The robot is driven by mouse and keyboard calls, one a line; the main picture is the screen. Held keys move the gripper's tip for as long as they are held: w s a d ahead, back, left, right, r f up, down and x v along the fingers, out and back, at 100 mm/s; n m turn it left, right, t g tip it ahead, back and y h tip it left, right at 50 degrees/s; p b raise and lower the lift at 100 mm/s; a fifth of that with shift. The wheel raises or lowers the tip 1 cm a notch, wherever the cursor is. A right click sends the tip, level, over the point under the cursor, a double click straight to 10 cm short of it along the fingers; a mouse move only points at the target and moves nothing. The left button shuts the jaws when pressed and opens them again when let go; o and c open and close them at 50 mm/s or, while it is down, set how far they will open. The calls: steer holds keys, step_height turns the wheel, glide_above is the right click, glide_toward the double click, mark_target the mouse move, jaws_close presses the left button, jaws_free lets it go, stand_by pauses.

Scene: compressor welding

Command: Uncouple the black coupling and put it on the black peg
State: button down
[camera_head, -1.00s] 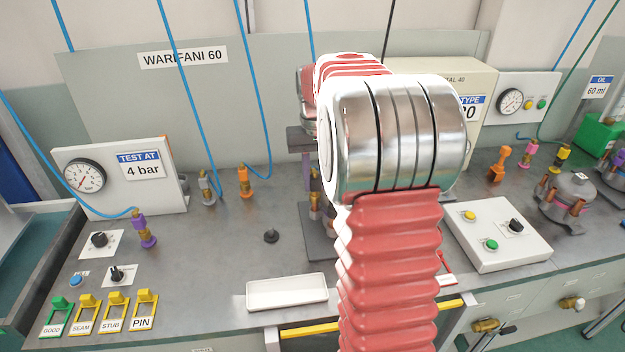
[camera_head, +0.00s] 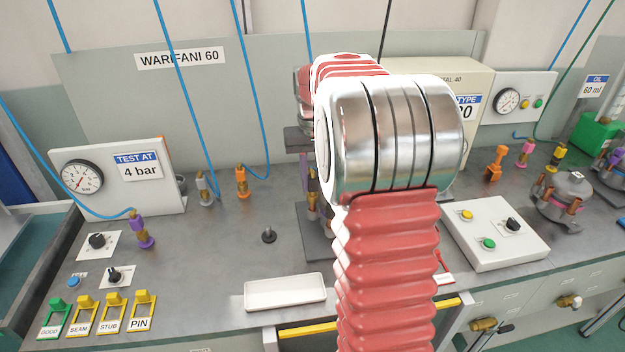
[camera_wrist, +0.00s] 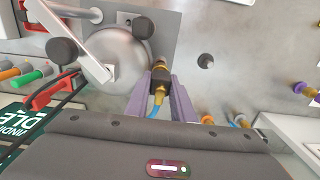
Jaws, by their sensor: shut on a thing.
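My gripper (camera_wrist: 160,82) is shut on the black coupling (camera_wrist: 159,78), with one purple-grey finger on each side of it. The coupling has a brass end, and a blue hose runs from it under my wrist. At its far end is a copper-coloured stub (camera_wrist: 160,62), beside the round metal compressor (camera_wrist: 118,50). I cannot tell whether coupling and stub are still joined. The black peg (camera_head: 268,236) stands empty on the bench, left of my arm; it also shows in the wrist view (camera_wrist: 206,61). In the head view my red-sleeved arm hides most of the compressor and gripper.
Orange (camera_head: 242,182) and grey (camera_head: 204,188) couplings stand at the back, and a purple one (camera_head: 142,230) at left. A white tray (camera_head: 285,292) lies at the front. A red-handled clamp (camera_wrist: 52,90) is near the compressor. The bench around the peg is clear.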

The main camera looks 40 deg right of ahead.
mark_target(312, 171)
steer(key=shift+r, duration=0.4)
stand_by(0.3)
steer(key=shift+r, duration=1.95)
steer(key=c, duration=2)
jaws_free()
jaws_close()
steer(key=shift+a, duration=0.1)
